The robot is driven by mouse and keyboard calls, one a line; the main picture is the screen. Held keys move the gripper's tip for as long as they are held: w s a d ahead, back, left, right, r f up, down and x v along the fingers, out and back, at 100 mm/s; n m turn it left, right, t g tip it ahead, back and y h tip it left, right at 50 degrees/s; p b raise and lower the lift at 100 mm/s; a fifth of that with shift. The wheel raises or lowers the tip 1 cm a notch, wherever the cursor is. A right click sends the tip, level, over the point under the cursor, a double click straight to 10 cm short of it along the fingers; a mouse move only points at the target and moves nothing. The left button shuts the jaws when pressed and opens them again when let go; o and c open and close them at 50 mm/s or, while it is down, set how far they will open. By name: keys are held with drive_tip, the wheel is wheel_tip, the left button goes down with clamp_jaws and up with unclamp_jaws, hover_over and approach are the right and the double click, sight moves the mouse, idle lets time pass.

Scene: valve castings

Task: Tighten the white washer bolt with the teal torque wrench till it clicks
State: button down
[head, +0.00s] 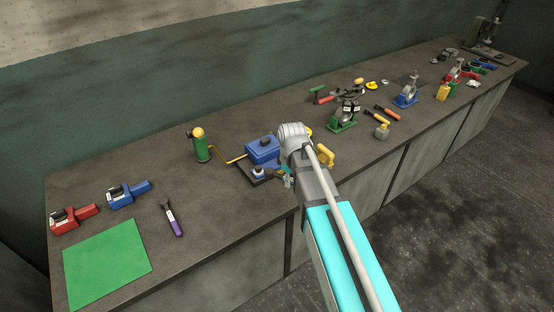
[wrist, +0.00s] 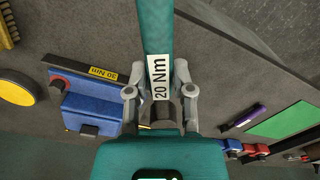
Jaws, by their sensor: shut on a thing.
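My gripper (wrist: 160,92) is shut on the teal torque wrench (wrist: 158,35), with one finger on each side of its "20 Nm" label. In the head view a bit of the teal wrench (head: 286,169) shows beside my arm, above the bench. A blue casting (head: 263,149) stands there on a dark plate. A small bolt-like part with a pale base (head: 259,173) is at its front; I cannot tell for sure that it is the white washer bolt. A red-ringed bolt (wrist: 60,86) and a "30 Nm" label show in the wrist view.
Red (head: 74,218) and blue (head: 128,194) tools, a purple tool (head: 174,220) and a green mat (head: 107,263) lie further left. A green-based casting (head: 342,125) and hand tools stand to the right.

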drive_tip(key=w+a, duration=0.2)
drive_tip(key=w, duration=0.3)
drive_tip(key=w+a+f+b, duration=0.1)
drive_tip(key=w+a, duration=0.1)
drive_tip(key=w, duration=0.4)
drive_tip(key=shift+w+a+f+n, duration=0.25)
drive_tip(key=shift+w+n, duration=0.05)
drive_tip(key=shift+n, duration=0.1)
drive_tip(key=shift+d, duration=0.1)
drive_tip(key=shift+f+b, duration=0.1)
drive_tip(key=shift+b, duration=0.25)
drive_tip(key=shift+s+f+b, duration=0.15)
drive_tip(key=shift+f+b, duration=1.75)
drive_tip(key=shift+f, duration=0.05)
drive_tip(key=shift+f+b, duration=1.05)
drive_tip(key=shift+b, duration=0.05)
drive_tip(key=shift+s, duration=0.1)
